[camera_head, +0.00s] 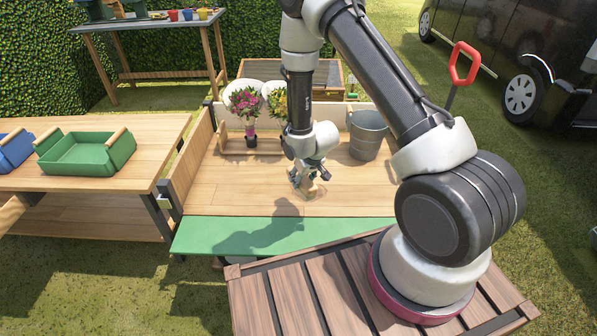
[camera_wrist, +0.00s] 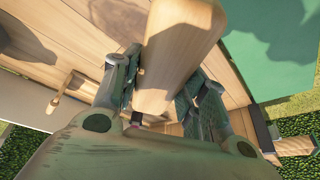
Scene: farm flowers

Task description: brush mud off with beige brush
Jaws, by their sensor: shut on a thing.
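My gripper (camera_head: 304,178) is shut on the beige brush (camera_head: 309,187) low over the wooden worktop (camera_head: 235,190), near its middle. In the wrist view, the brush's pale wooden body (camera_wrist: 180,50) stands between the two fingers of my gripper (camera_wrist: 160,92). Its bristles are hidden, so I cannot tell whether they touch the wood. A faint brownish patch (camera_head: 318,194) shows on the worktop around the brush; it may be mud. In the wrist view, a dark patch lies on the boards beside the brush, and I cannot tell mud from shadow there.
A green strip (camera_head: 235,237) runs along the worktop's front edge. A grey metal bucket (camera_head: 367,136) stands at the right, behind my gripper. Potted flowers (camera_head: 246,105) stand in a wooden rack at the back. A green tray (camera_head: 88,153) sits on the left table. The worktop's left part is clear.

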